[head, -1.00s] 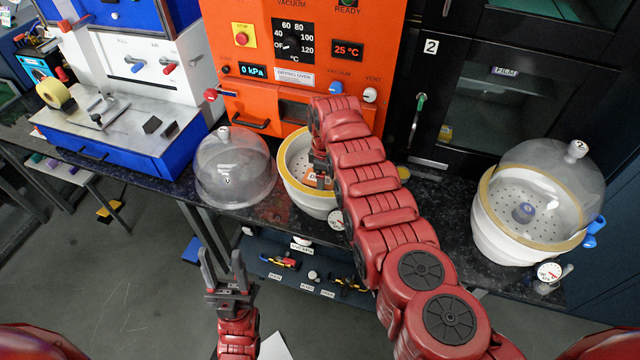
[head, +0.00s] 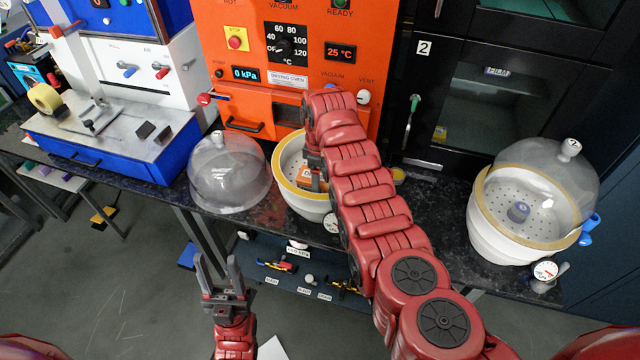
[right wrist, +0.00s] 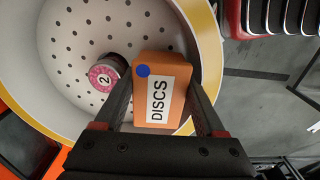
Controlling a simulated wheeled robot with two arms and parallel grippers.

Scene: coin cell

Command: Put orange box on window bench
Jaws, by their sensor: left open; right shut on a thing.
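The orange box (right wrist: 160,90), labelled "DISCS" with a blue dot, is between the fingers of my right gripper (right wrist: 165,118), which is shut on it. In the right wrist view it is over the white, yellow-rimmed perforated bowl (right wrist: 75,25); I cannot tell if it touches the bowl. In the head view the box (head: 312,178) shows partly inside the open bowl (head: 305,206), and my right arm hides much of it. My left gripper (head: 222,278) is open and empty, in front of the bench and low. I cannot tell which surface is the window bench.
A clear dome (head: 229,175) sits left of the bowl on the dark bench (head: 425,210). A round item marked 2 (right wrist: 103,76) lies in the bowl. A second bowl with a dome (head: 530,205) stands at the right. An orange drying oven (head: 290,70) stands behind.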

